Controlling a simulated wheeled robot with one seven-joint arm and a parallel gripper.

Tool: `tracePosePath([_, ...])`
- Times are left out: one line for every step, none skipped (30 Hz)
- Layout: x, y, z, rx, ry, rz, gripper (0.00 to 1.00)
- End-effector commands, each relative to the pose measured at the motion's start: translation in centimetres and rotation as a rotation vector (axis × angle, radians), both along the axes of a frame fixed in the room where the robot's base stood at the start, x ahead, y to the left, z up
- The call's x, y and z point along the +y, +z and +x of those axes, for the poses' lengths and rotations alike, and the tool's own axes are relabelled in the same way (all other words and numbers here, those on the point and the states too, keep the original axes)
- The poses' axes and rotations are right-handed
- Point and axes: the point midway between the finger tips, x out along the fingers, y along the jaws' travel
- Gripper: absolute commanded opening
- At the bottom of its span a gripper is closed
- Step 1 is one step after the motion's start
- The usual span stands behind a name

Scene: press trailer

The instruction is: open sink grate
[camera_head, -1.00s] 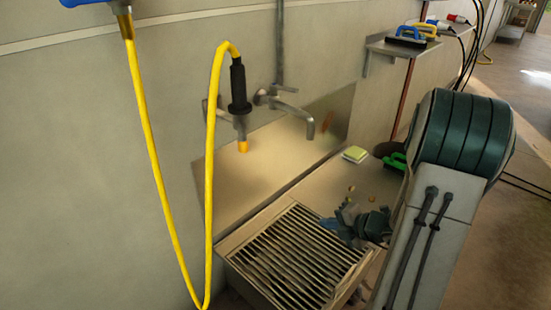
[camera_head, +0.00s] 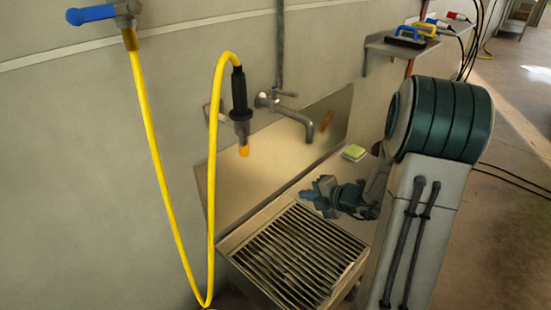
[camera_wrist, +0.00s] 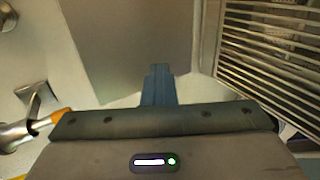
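The sink grate (camera_head: 295,256) is a rectangular frame of dark parallel slats. It lies over the sink at the front of the steel counter in the head view and looks flat. It also shows at the right of the wrist view (camera_wrist: 270,45). My gripper (camera_head: 313,192) is beyond the grate's far edge, above the counter, apart from the slats. In the wrist view its blue fingers (camera_wrist: 158,85) are together with nothing visible between them. My arm hides part of the counter to the right of the grate.
A tap (camera_head: 290,110) and a spray nozzle (camera_head: 241,115) on a looping yellow hose (camera_head: 165,200) are at the wall behind the sink. A yellow-green sponge (camera_head: 354,152) lies on the counter near my arm. A wall shelf (camera_head: 400,45) holds brushes.

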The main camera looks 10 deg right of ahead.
Motion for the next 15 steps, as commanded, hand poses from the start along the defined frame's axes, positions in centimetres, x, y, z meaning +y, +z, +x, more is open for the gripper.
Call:
tracePosePath([0.3, 0.5, 0.4, -0.003, 0.001, 0.001, 0.0])
tracePosePath([0.5, 0.6, 0.6, -0.004, 0.002, 0.003, 0.0])
tracePosePath([0.7, 0.8, 0.9, -0.006, 0.003, 0.004, 0.0])
tracePosePath([0.9, 0.9, 1.1, -0.007, 0.003, 0.005, 0.0])
tracePosePath([1.0, 1.1, 1.4, -0.009, 0.003, 0.007, 0.0])
tracePosePath([1.2, 1.3, 1.7, -0.012, 0.002, 0.008, 0.0])
tracePosePath([1.3, 1.4, 1.9, -0.012, 0.002, 0.008, 0.0])
tracePosePath([1.4, 1.6, 2.1, -0.014, 0.002, 0.01, 0.0])
tracePosePath([1.6, 1.7, 2.4, -0.016, 0.002, 0.011, 0.0])
tracePosePath([1.8, 1.9, 2.6, -0.016, 0.002, 0.012, 0.0])
tracePosePath([1.9, 2.0, 2.8, -0.018, 0.002, 0.013, 0.0])
tracePosePath([2.2, 2.2, 3.1, -0.02, 0.002, 0.013, 0.0])
tracePosePath([2.3, 2.3, 3.3, -0.021, 0.002, 0.014, 0.0])
tracePosePath([2.4, 2.4, 3.6, -0.022, 0.002, 0.015, 0.0])
tracePosePath([2.6, 2.5, 3.9, -0.025, 0.002, 0.017, 0.0])
